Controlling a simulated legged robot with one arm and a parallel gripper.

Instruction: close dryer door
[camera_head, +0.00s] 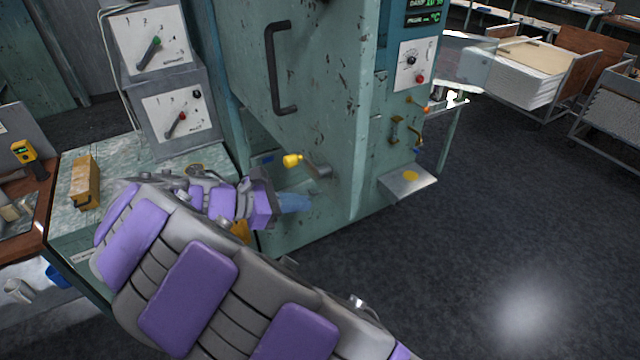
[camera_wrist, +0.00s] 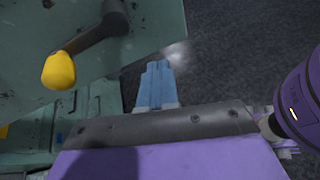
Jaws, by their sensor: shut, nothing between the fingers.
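The dryer (camera_head: 390,110) is a tall, scuffed green cabinet in the middle of the head view. A green door panel with a dark bar handle (camera_head: 281,68) faces me; I cannot tell for sure whether it stands ajar. Below it is a latch lever with a yellow knob (camera_head: 292,160). The knob also shows large in the wrist view (camera_wrist: 58,71), at upper left on a dark arm. My gripper (camera_head: 296,203), with light blue fingers, is below and just right of the knob, apart from it. Its fingers (camera_wrist: 156,82) are together and empty.
Left stands a grey control box (camera_head: 172,110) with two dials on a green bench (camera_head: 125,150), with a tan block (camera_head: 85,182) on it. A small metal shelf (camera_head: 408,180) juts from the dryer's right side. The dark floor (camera_head: 470,240) to the right is clear.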

